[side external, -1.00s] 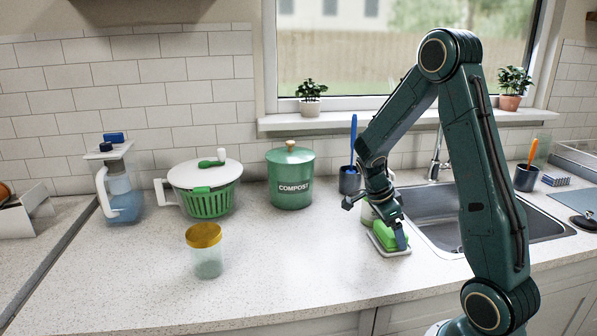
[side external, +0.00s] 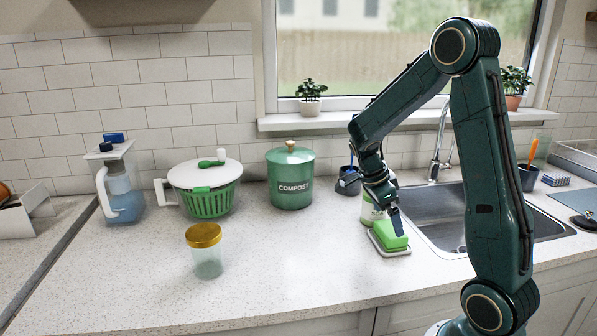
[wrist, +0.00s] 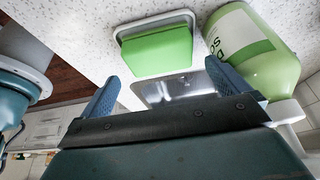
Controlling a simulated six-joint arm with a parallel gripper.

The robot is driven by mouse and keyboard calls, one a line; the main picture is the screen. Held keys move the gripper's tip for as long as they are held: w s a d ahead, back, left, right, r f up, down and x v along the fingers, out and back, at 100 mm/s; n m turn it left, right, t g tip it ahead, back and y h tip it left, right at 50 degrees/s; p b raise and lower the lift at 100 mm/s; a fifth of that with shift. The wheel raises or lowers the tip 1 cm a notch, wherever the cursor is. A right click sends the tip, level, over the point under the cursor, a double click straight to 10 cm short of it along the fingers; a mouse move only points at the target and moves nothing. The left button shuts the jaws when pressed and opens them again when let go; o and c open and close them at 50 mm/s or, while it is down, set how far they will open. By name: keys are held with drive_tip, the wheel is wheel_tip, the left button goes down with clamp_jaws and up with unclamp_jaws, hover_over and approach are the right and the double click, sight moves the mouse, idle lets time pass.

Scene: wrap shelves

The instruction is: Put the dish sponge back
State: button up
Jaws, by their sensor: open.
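The green dish sponge (side external: 391,239) lies in a shallow pale dish (side external: 392,254) on the counter, by the near left corner of the sink. In the wrist view the sponge (wrist: 157,50) sits inside the dish's rim (wrist: 118,33), beyond my fingertips. My gripper (side external: 388,208) is just above the sponge, and one blue finger overlaps its top in the side view. In the wrist view my gripper (wrist: 165,82) has its two blue fingers wide apart with nothing between them.
A green-and-white bottle (side external: 368,210) stands close behind the dish; it also shows in the wrist view (wrist: 250,50). The sink (side external: 430,205) is to the right. A compost bin (side external: 290,178) and a lidded jar (side external: 206,252) stand left. The front counter is clear.

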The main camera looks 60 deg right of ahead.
drive_tip(key=v, duration=0.7)
drive_tip(key=shift+a, duration=0.1)
idle(0.5)
drive_tip(key=s+a+r+n+t+y, duration=0.1)
drive_tip(key=s+a+r+n+t, duration=0.1)
drive_tip(key=a+n, duration=0.5)
drive_tip(key=s+a+r+n+t+y, duration=0.1)
drive_tip(key=s+a+r+n+t, duration=0.2)
drive_tip(key=a+n, duration=0.4)
drive_tip(key=s+a+r+n+t+y, duration=0.1)
drive_tip(key=s+a+r+n+t, duration=0.1)
drive_tip(key=a+n, duration=0.5)
drive_tip(key=shift+s+a+r+n+t, duration=0.35)
drive_tip(key=shift+s+n+t, duration=0.8)
drive_tip(key=shift+n, duration=1.85)
drive_tip(key=shift+s+f+g, duration=0.1)
drive_tip(key=shift+s+g, duration=0.1)
drive_tip(key=shift+g, duration=0.05)
